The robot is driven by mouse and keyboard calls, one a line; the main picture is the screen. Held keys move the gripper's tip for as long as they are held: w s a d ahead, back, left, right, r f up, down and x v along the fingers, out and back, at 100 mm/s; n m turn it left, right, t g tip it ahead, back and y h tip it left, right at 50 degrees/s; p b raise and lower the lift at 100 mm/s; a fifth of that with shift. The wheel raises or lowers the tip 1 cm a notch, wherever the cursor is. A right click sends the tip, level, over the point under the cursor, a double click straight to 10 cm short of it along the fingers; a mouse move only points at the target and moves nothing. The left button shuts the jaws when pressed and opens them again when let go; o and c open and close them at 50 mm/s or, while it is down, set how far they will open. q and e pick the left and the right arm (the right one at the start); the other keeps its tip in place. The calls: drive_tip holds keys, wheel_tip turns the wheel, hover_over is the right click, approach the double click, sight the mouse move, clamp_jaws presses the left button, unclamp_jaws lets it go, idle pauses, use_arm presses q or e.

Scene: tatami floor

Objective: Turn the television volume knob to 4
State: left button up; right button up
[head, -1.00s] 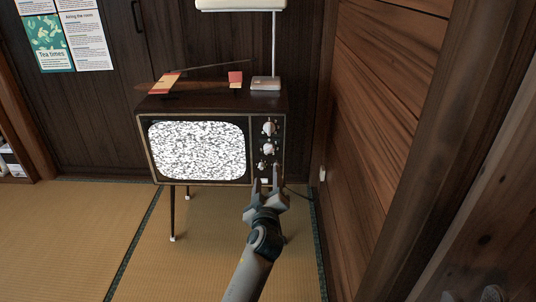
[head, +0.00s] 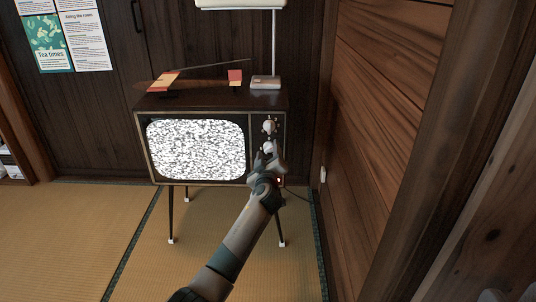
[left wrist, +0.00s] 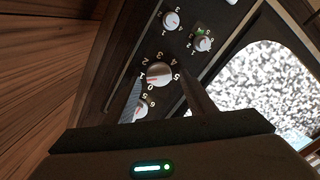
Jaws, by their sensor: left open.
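The television (head: 200,112) stands on thin legs, its screen (head: 196,150) full of static. A dark control panel (head: 280,122) with several round knobs runs down its right side. My left gripper (head: 268,151) is open in front of this panel and hides its lower part. In the left wrist view, a silver knob (left wrist: 159,73) ringed by numbers lies between the open fingers (left wrist: 163,92). I cannot tell whether they touch it. Other knobs show above it (left wrist: 172,20), at upper right (left wrist: 203,43) and below it (left wrist: 140,109). No volume label is readable. My right gripper is not in view.
A lamp (head: 265,83) and small red and cream items (head: 235,77) are on the television's top. A wooden wall (head: 385,130) stands close on the right. Tatami floor (head: 70,235) is clear at the left.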

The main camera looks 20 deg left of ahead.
use_arm(q)
drive_tip(key=shift+w+a, duration=0.1)
drive_tip(key=shift+w, duration=0.15)
drive_tip(key=shift+c, duration=0.6)
drive_tip(key=c, duration=0.9)
